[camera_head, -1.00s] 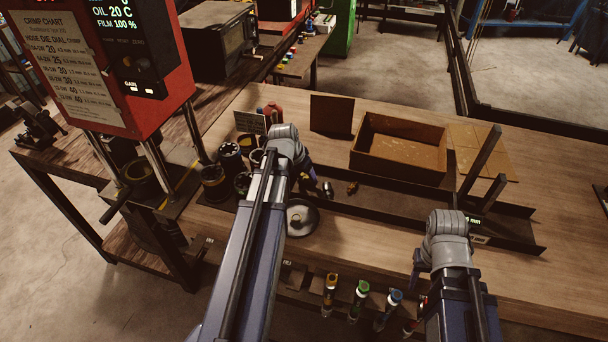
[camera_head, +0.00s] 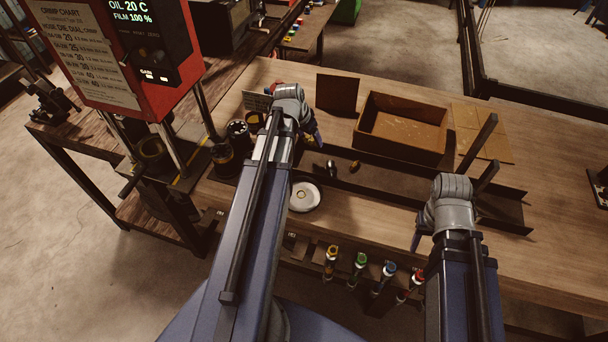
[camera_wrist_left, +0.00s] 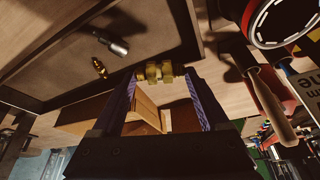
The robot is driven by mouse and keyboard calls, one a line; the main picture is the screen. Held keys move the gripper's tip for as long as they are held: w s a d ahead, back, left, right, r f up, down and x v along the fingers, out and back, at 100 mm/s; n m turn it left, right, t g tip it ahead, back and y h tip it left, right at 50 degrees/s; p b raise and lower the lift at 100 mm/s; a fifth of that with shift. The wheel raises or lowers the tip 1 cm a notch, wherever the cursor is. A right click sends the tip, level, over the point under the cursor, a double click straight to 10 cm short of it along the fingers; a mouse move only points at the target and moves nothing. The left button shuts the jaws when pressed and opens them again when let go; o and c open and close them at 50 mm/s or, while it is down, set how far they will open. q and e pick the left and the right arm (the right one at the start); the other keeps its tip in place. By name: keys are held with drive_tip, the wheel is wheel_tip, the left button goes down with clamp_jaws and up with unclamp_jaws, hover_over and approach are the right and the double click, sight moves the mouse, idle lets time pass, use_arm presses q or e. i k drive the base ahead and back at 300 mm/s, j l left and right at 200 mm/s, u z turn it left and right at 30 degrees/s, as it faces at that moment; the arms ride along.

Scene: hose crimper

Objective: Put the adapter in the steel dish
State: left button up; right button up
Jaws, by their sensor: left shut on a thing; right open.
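My left gripper (camera_head: 318,138) is raised above the workbench, beyond the steel dish. In the left wrist view its fingers (camera_wrist_left: 163,85) are shut on a brass fitting, apparently the adapter (camera_wrist_left: 158,72), held at the tips. The head view does not show this fitting clearly. The round steel dish (camera_head: 305,197) lies on the bench, nearer than the dark tray, with a small dark spot at its middle. My right gripper (camera_head: 416,240) is open over the bench's front side, its fingers partly hidden by its wrist.
A shallow dark tray (camera_head: 400,190) holds a silver fitting (camera_head: 331,168) and a small brass fitting (camera_head: 354,166). A brown open box (camera_head: 402,128) stands behind it. Dark cups (camera_head: 238,134) and the red crimper (camera_head: 118,50) are at left. Several coloured-cap tubes (camera_head: 360,262) hang along the front edge.

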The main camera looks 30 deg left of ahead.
sight(293, 195)
drive_tip(key=k+j+z, duration=0.3)
drive_tip(key=k+j, duration=0.2)
drive_tip(key=k+j+z, duration=0.3)
drive_tip(key=k, duration=0.35)
drive_tip(key=k+j+z, duration=0.35)
drive_tip(key=k+j, duration=0.2)
drive_tip(key=j, duration=0.3)
drive_tip(key=k+j+z, duration=0.35)
drive_tip(key=k+j, duration=0.3)
drive_tip(key=i+j, duration=0.25)
drive_tip(key=i, duration=0.2)
drive_tip(key=i+j, duration=0.25)
drive_tip(key=i, duration=0.2)
